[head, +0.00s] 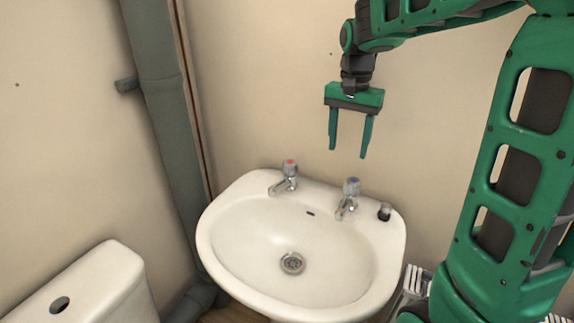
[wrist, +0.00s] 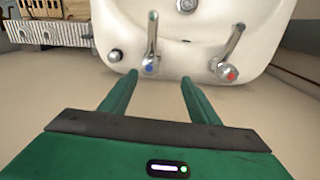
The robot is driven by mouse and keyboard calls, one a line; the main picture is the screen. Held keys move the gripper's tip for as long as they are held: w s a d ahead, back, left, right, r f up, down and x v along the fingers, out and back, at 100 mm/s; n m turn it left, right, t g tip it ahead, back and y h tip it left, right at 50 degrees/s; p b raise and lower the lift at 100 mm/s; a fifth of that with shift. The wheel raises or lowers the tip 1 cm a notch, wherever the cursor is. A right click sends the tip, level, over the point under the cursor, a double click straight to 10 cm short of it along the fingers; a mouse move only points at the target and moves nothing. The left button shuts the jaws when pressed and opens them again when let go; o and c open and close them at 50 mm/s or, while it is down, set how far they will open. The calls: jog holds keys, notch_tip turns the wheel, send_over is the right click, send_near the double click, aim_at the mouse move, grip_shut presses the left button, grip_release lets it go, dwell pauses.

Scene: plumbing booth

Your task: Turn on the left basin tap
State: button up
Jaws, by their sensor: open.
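The left basin tap (head: 286,178), chrome with a red-marked top, stands on the back left rim of the white basin (head: 225,234). In the wrist view the same red-marked tap (wrist: 228,62) is at the right. The other tap (head: 348,198) has a blue mark and stands to its right; it shows left of centre in the wrist view (wrist: 150,55). My gripper (head: 348,150) is open and empty, its two green fingers pointing down. It is above the basin's back rim, apart from both taps. No water shows from either spout.
A small dark-topped fitting (head: 384,211) sits on the basin's right rim. A white cistern (head: 90,285) is at the lower left. A grey pipe (head: 160,120) runs up the wall. A radiator (wrist: 50,33) stands beside the basin. The bowl is empty.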

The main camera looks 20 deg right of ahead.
jog(key=m, duration=0.2)
send_over(290, 162)
notch_tip(290, 162, down, 2)
notch_tip(290, 162, down, 11)
jog(key=shift+w+r, duration=0.1)
jog(key=shift+c, duration=0.3)
